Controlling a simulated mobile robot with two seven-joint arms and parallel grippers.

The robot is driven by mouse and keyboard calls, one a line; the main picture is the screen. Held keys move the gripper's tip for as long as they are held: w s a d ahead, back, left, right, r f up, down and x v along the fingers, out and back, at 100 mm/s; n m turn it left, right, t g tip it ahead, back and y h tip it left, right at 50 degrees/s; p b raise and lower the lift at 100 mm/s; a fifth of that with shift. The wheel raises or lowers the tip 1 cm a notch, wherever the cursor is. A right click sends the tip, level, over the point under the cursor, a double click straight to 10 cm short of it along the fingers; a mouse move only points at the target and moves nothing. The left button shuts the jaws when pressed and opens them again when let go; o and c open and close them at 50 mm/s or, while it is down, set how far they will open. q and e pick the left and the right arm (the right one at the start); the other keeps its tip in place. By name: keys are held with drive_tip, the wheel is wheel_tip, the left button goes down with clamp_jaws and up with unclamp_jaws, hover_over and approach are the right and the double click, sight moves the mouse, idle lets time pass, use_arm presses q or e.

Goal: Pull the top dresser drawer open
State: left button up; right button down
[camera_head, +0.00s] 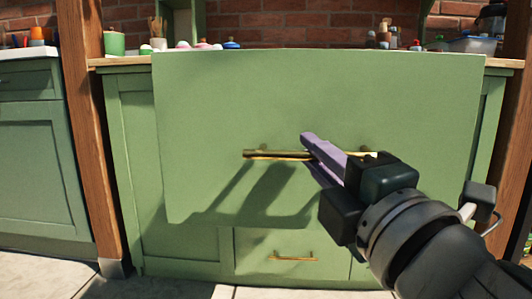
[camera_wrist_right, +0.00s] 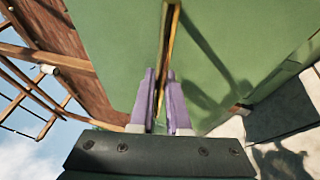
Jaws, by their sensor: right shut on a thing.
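The top drawer (camera_head: 220,95) has a wide plain green front that stands forward of the dresser (camera_head: 130,160). It hides part of the worktop edge, and its inside cannot be seen. A brass bar handle (camera_head: 262,154) runs across the front; in the right wrist view the handle (camera_wrist_right: 170,45) passes upright between the fingers. My right gripper (camera_head: 312,155) comes in from the lower right, its purple fingers shut on the handle, one above and one below. The fingers also show in the right wrist view (camera_wrist_right: 164,98). My left gripper is not in view.
A lower drawer with a brass handle (camera_head: 292,258) sits below, shut. Wooden posts (camera_head: 88,130) flank the dresser. A green pot (camera_head: 114,43) and small items stand on the worktop. Paving (camera_head: 170,288) lies in front. Another green cabinet (camera_head: 38,150) stands left.

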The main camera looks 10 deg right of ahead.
drive_tip(key=shift+w, duration=0.1)
drive_tip(key=c, duration=1.2)
unclamp_jaws()
drive_tip(key=shift+o, duration=0.2)
drive_tip(key=v, duration=1)
drive_tip(key=shift+b, duration=0.4)
